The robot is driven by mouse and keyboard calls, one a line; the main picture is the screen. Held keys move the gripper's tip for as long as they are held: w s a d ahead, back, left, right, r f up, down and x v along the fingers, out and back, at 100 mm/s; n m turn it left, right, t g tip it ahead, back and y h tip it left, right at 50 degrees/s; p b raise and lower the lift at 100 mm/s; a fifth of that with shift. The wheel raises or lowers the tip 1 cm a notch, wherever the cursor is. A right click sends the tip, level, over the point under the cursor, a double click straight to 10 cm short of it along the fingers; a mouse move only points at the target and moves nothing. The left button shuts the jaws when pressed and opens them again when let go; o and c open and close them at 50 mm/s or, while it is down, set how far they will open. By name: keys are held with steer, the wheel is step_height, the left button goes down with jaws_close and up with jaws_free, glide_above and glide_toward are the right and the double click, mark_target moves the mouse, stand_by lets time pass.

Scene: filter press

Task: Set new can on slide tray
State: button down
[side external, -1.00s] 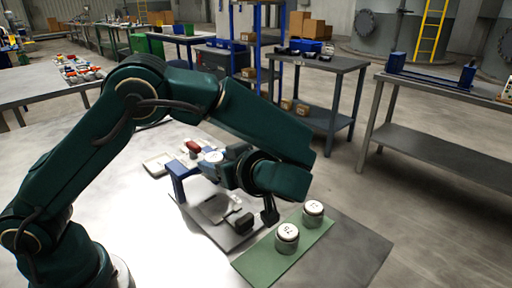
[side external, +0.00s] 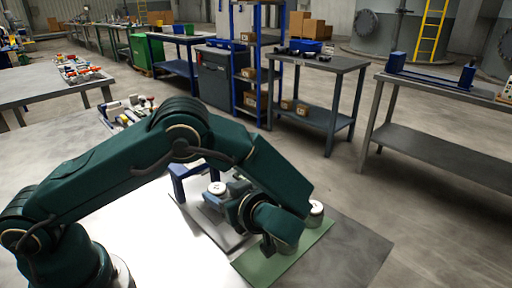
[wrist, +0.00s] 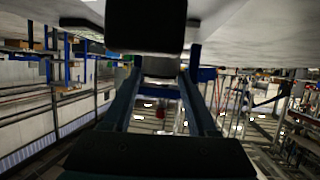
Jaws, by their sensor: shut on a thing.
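A grey can with a white numbered top (side external: 316,209) stands upright on the green mat (side external: 262,270) at the front right. A second can (side external: 288,247) is on the nearer part of the mat, its top hidden by my wrist. My gripper (side external: 271,244) is lowered onto this nearer can and shut on it. A round white-topped thing (side external: 217,188) sits by the blue press frame (side external: 178,184). The slide tray is mostly hidden behind my arm. In the wrist view, dark finger parts and a black block fill the middle, and the can cannot be made out.
The press's grey base plate (side external: 207,222) lies left of the mat. Small loose items (side external: 125,110) are at the table's far side. The dark table corner (side external: 355,250) right of the mat is clear. Other benches and shelves stand well beyond.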

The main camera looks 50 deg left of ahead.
steer(key=shift+f, duration=0.6)
stand_by(0.5)
steer(key=shift+c, duration=0.5)
jaws_free()
step_height(320, 180, up, 8)
steer(key=shift+f, duration=0.2)
stand_by(0.4)
